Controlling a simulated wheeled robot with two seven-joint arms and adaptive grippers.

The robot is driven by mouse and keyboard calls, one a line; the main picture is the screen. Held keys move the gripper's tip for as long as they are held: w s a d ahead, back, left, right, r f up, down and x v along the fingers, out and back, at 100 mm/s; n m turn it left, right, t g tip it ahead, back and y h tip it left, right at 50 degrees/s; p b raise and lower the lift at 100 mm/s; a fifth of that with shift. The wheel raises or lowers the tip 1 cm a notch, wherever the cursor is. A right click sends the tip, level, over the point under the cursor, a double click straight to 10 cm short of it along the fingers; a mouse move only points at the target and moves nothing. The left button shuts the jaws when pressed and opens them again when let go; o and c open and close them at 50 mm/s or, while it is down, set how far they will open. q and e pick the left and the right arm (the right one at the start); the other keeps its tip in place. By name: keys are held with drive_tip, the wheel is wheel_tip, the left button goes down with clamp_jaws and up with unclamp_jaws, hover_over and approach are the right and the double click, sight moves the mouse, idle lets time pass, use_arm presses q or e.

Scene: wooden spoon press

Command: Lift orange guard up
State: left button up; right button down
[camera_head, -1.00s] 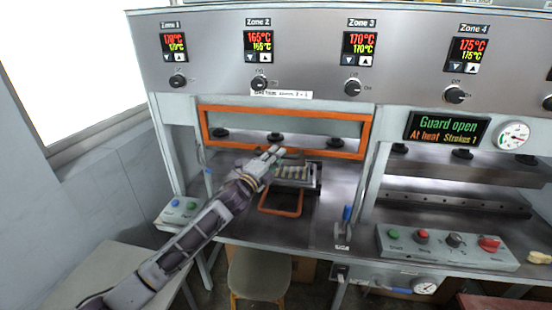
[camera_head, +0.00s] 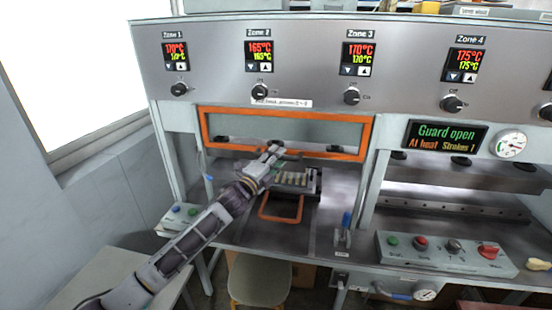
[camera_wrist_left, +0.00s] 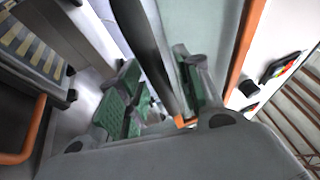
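The orange guard (camera_head: 211,147) is a wide orange frame around a grey, see-through pane, across the front of the left press bay. My left gripper (camera_head: 275,152) is at the middle of its lower bar. In the left wrist view, the green-padded fingers (camera_wrist_left: 160,95) stand apart, with a dark bar (camera_wrist_left: 150,50) running between them, nearer the right finger. A gap shows beside the left finger, and a bit of orange shows at the bar's lower end. I cannot tell whether the bar is touched. My right gripper is out of view.
Below the guard, a tray of pale strips (camera_head: 297,180) with an orange handle (camera_head: 281,219) sits on the metal bed. A display (camera_head: 445,134) reads "Guard open". A button box (camera_head: 446,255) stands at the right and a stool (camera_head: 260,280) below.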

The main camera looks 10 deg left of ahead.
use_arm(q)
drive_tip(key=v, duration=1.2)
idle(1.1)
drive_tip(key=shift+f, duration=0.1)
idle(0.4)
